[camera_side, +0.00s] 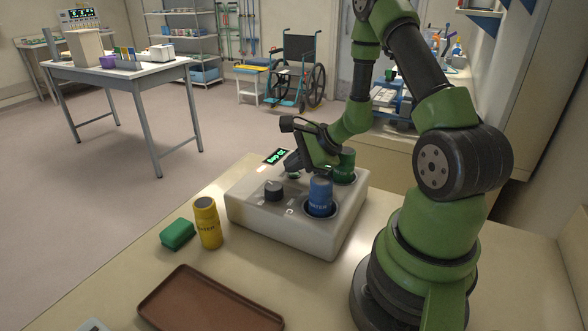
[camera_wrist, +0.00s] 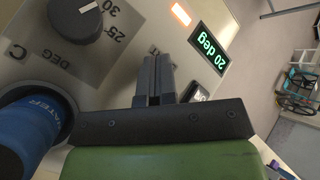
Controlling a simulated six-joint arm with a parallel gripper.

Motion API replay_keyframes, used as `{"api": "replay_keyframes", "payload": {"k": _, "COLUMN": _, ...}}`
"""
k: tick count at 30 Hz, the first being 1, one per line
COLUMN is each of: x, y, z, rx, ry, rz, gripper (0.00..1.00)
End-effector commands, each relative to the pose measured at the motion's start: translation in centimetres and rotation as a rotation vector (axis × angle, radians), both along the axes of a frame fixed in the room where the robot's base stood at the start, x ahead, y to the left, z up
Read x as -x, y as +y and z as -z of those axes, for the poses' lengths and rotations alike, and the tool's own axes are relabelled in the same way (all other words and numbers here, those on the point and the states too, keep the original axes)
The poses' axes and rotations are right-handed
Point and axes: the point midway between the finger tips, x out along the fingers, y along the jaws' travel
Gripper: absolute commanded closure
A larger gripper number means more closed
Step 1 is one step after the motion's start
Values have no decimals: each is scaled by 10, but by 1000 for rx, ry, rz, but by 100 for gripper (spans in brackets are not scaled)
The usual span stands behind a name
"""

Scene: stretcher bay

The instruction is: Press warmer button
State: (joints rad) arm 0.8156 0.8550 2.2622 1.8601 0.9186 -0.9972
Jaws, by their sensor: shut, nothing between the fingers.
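The warmer (camera_side: 262,216) is a pale box on the bench with a dark dial (camera_side: 274,190), also in the wrist view (camera_wrist: 77,17), and a lit green display (camera_side: 275,156) that reads "20 deg" in the wrist view (camera_wrist: 209,62). My gripper (camera_side: 292,165) is shut and empty, low over the panel behind the dial. In the wrist view its fingers (camera_wrist: 154,72) point at the panel between dial and display. A small part that may be the button (camera_wrist: 198,95) shows beside the fingers, partly hidden. I cannot tell whether the fingertips touch the panel.
A blue bottle (camera_side: 320,193) and a green bottle (camera_side: 346,164) stand in the warmer's wells, right of my gripper. A yellow bottle (camera_side: 207,224), a green block (camera_side: 177,233) and a brown tray (camera_side: 210,303) are on the bench to the left and front.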

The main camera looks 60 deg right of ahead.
Motion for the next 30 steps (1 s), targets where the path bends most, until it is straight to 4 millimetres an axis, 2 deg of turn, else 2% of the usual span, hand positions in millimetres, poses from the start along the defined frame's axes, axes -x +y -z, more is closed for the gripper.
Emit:
{"api": "replay_keyframes", "payload": {"k": 10, "x": 0, "y": 0, "z": -1, "rx": 0, "ry": 1, "rz": -1, "gripper": 100}}
{"api": "replay_keyframes", "payload": {"k": 21, "x": 0, "y": 0, "z": -21, "rx": 1, "ry": 0, "rz": -1, "gripper": 100}}
{"api": "replay_keyframes", "payload": {"k": 30, "x": 0, "y": 0, "z": -24, "rx": 0, "ry": 1, "rz": -1, "gripper": 100}}
